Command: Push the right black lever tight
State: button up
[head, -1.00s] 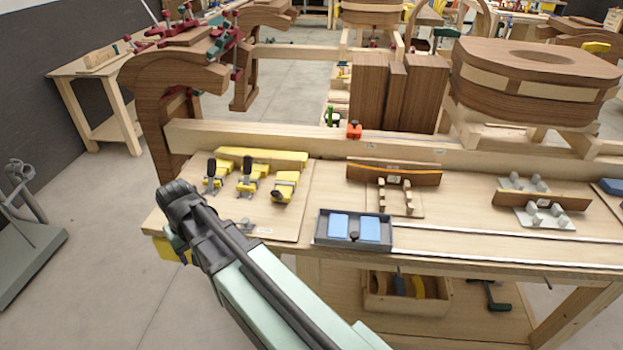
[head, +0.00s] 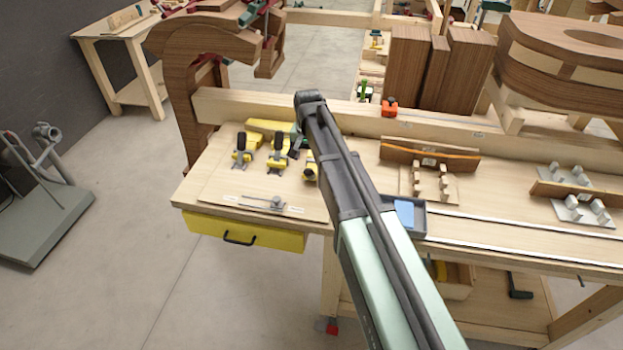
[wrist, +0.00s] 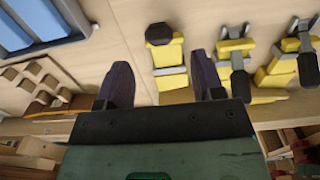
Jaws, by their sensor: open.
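Several yellow toggle clamps with black levers stand on a wooden board (head: 225,190). In the head view, the left black lever (head: 241,141) and middle black lever (head: 278,140) stand up. The right clamp (head: 309,173) is mostly hidden behind my arm. In the wrist view the order is reversed: the right black lever (wrist: 158,33) is on the leftmost clamp, its knob away from my gripper. My gripper (wrist: 161,70) is open and empty, its dark fingers either side of this clamp in the picture. I cannot tell its height above it. The middle clamp (wrist: 236,50) lies just right of the fingers.
A grey tray with blue blocks (head: 405,213) sits right of my arm and also shows in the wrist view (wrist: 45,25). A wooden rail (head: 250,105) runs behind the board. A wooden block holder (head: 430,183) stands to the right. The board's front is mostly free.

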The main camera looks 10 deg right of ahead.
aim_at(309, 178)
notch_tip(309, 178, down, 8)
jog(key=b, duration=0.6)
jog(key=shift+r, duration=0.25)
grip_shut()
